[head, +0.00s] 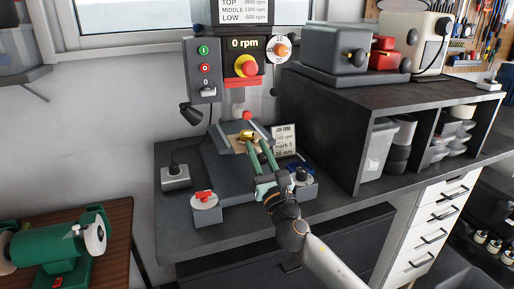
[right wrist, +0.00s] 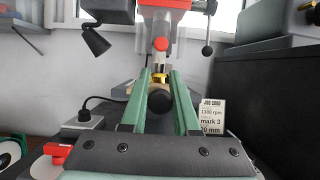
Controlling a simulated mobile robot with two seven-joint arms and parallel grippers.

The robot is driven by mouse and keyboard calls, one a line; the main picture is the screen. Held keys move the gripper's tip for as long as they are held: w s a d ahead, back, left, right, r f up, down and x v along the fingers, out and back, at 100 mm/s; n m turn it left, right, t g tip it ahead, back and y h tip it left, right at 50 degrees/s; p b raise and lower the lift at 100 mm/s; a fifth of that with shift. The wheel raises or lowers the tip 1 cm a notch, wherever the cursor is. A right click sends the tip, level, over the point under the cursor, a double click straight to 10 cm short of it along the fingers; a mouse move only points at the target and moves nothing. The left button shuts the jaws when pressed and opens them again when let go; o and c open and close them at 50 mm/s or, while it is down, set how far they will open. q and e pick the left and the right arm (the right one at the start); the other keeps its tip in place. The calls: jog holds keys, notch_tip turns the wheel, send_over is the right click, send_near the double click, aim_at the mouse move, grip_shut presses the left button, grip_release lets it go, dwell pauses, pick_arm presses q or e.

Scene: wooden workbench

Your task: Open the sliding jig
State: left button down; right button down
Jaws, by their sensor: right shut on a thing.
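The sliding jig (head: 236,141) sits on the grey drill press table below the spindle, with a brass-coloured part and light wood showing. In the right wrist view a round dark knob (right wrist: 160,101) with a brass collar (right wrist: 160,78) lies between the green fingers. My right gripper (head: 257,147) reaches up to the jig from the front and is shut on the knob; it also shows in the right wrist view (right wrist: 160,88). The fingers hide part of the jig in the head view. My left gripper is not in view.
The drill press panel (head: 246,56) reads 0 rpm. A job card (head: 285,140) stands right of the jig. A red switch (head: 204,199) and a blue-topped grey block (head: 301,177) flank the table front. A dark shelf unit (head: 385,95) stands at right.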

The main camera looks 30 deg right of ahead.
jog(key=c, duration=0.7)
grip_release()
jog(key=b+v, duration=0.3)
jog(key=v, duration=0.9)
jog(key=shift+s+f, duration=0.1)
jog(key=shift+s, duration=0.05)
